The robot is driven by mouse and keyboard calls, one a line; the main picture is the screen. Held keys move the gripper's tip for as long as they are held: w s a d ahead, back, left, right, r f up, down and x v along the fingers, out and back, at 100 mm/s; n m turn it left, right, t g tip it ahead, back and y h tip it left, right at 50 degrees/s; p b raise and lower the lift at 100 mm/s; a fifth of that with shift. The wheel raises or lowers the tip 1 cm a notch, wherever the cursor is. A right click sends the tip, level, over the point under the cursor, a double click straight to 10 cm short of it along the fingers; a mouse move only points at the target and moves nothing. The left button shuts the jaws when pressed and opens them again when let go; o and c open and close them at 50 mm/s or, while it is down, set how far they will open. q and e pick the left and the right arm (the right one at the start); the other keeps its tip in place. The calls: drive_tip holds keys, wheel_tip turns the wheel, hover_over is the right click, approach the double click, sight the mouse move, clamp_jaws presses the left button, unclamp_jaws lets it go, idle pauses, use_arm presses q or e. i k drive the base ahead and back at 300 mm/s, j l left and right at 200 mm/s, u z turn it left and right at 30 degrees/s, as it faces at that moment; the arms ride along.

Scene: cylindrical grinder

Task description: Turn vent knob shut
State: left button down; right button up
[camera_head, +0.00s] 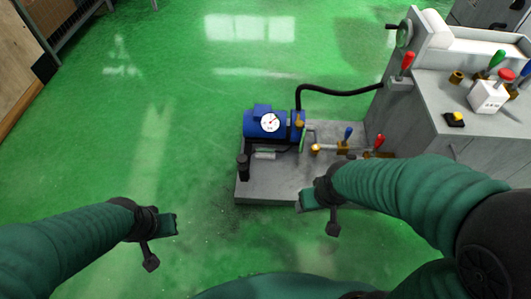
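A blue pump (268,123) with a white round gauge (270,122) stands on a grey base plate (255,190) near the middle. A small brass part (299,124) sits at the pump's right end, and a brass fitting (315,150) is lower right on a pipe. I cannot tell which of these is the vent knob. My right gripper (308,201) is over the plate's front edge, below the brass fitting in the picture. My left gripper (168,224) is over the green floor, left of the plate. Neither visibly holds anything; their finger openings are unclear.
A blue-handled valve (348,133) and a red-handled valve (379,140) are on the pipe at right. A black hose (340,92) runs from the pump to the grey machine (430,120), which carries more levers. The green floor at left is clear.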

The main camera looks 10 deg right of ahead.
sight(299, 124)
drive_tip(key=i+j, duration=0.15)
drive_tip(key=i, duration=0.5)
drive_tip(key=i+j+u, duration=0.1)
drive_tip(key=i, duration=0.55)
drive_tip(key=j, duration=0.1)
